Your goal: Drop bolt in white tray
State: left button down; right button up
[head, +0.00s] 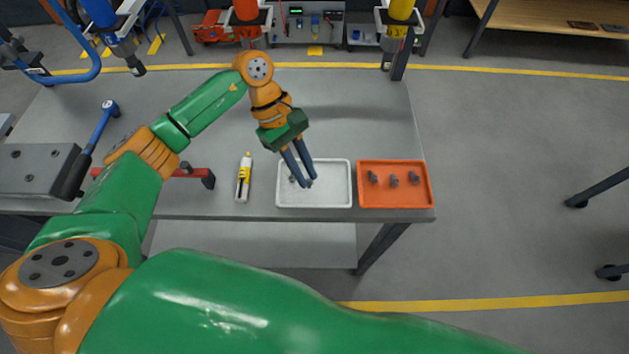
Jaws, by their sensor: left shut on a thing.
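The white tray (314,204) lies on the grey table near its front edge. My left gripper (308,185) points down over the middle of the white tray. Its fingers are close together, shut on a bolt that is mostly hidden at the fingertips. A small grey piece (291,179), apparently a bolt, shows in the tray just left of the fingers. The orange tray (395,203) stands to the right of the white tray and has three dark grey bolts (394,181) in it. My right gripper is out of view.
A white and yellow tube (243,180) lies left of the white tray. The grey table (350,110) is clear behind the trays.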

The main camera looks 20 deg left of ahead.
pick_arm(q)
jog(key=shift+a+f, duration=0.15)
jog(key=shift+f, duration=0.4)
jog(key=shift+a+r, duration=0.1)
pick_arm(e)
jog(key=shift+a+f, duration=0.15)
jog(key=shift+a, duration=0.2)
pick_arm(q)
jog(key=c, duration=0.7)
grip_release()
jog(key=shift+c, duration=0.2)
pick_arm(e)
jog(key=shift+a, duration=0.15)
pick_arm(q)
jog(key=shift+w+a+r, duration=0.1)
jog(key=shift+r, duration=0.05)
jog(key=b+v, duration=0.2)
jog(key=v, duration=0.4)
jog(key=shift+b, duration=0.35)
jog(key=shift+a+r, duration=0.1)
jog(key=shift+r, duration=0.25)
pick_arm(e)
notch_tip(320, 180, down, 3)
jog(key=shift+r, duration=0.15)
